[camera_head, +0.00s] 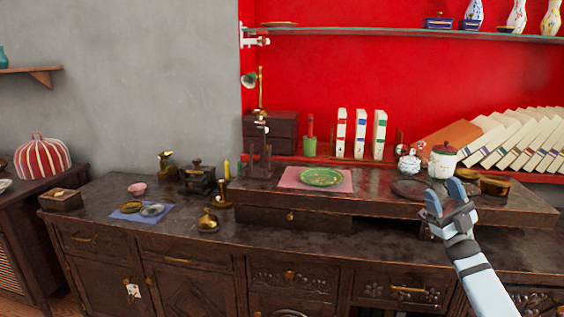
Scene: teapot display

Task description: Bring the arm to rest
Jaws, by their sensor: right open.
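My right gripper (445,200) is raised at the right, in front of the dark wooden sideboard (215,252). Its two blue-tipped fingers stand apart with nothing between them. Its light blue arm comes up from the lower right corner. My left gripper is not in view.
A green plate (321,177) lies on a pink mat (288,184) on the raised shelf (380,206). A dark round tray (409,189) and brass bowls (495,186) are near the gripper. White books (360,134) stand behind. Small brassware (207,222) sits at the left.

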